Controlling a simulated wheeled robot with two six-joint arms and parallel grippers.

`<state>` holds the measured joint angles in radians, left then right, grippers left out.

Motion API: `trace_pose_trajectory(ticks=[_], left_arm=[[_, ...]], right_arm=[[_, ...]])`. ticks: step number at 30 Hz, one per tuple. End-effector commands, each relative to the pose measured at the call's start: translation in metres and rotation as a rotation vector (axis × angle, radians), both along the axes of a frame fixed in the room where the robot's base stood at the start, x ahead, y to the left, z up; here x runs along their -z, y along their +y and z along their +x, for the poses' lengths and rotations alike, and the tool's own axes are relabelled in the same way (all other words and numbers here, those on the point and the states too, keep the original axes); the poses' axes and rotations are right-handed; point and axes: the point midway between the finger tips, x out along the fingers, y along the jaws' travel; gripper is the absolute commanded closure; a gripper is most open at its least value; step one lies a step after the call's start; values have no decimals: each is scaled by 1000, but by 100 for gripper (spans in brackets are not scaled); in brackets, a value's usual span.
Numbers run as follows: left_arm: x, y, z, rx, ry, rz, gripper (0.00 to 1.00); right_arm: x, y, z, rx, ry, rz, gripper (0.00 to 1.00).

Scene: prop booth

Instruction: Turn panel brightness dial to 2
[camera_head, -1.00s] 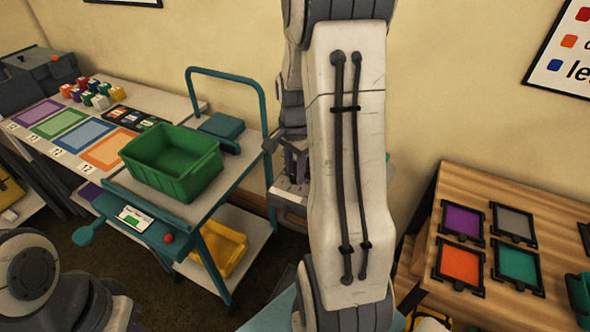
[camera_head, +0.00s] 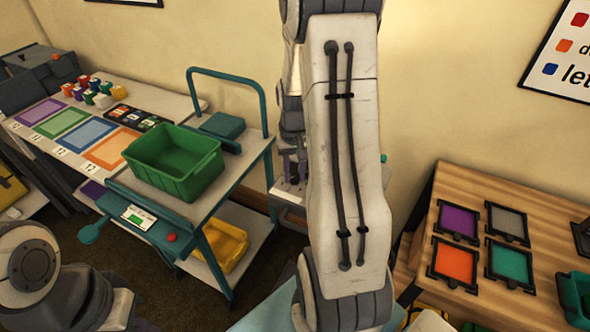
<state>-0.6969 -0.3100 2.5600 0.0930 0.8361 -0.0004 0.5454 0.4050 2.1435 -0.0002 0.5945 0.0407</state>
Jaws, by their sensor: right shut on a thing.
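My right arm fills the middle of the view. Beyond it, at its left edge, the dark fingers of my right gripper (camera_head: 294,166) point down at a pale grey unit (camera_head: 283,187) that is mostly behind the arm. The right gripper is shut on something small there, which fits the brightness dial. The dial itself, its marks and its setting are hidden by the fingers and arm. Part of my left arm shows at the lower left; its gripper is out of view.
A teal cart with a green bin (camera_head: 172,172) and a lower yellow bin (camera_head: 232,250) stands left of the arm. Behind it is a table with coloured mats (camera_head: 88,132). A wooden table (camera_head: 455,187) with framed colour panels (camera_head: 511,264) stands at the right.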

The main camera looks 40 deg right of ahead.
Motion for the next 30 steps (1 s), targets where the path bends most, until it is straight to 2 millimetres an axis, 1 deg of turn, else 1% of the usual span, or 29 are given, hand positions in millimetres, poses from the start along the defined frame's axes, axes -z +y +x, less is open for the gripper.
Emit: trace_pose_trajectory(ticks=[9, 18, 24, 30], left_arm=[[-9, 0, 0, 0, 0, 0, 100], [-14, 0, 0, 0, 0, 0, 100], [-16, 0, 0, -1, 0, 0, 100], [-17, 0, 0, -1, 0, 0, 100]], right_arm=[[-2, -1, 1, -300, -4, -2, 100], [-1, -1, 2, -549, -5, -3, 100], [-1, -1, 2, -665, -5, -3, 100], [-1, -1, 2, -732, -5, -5, 100]])
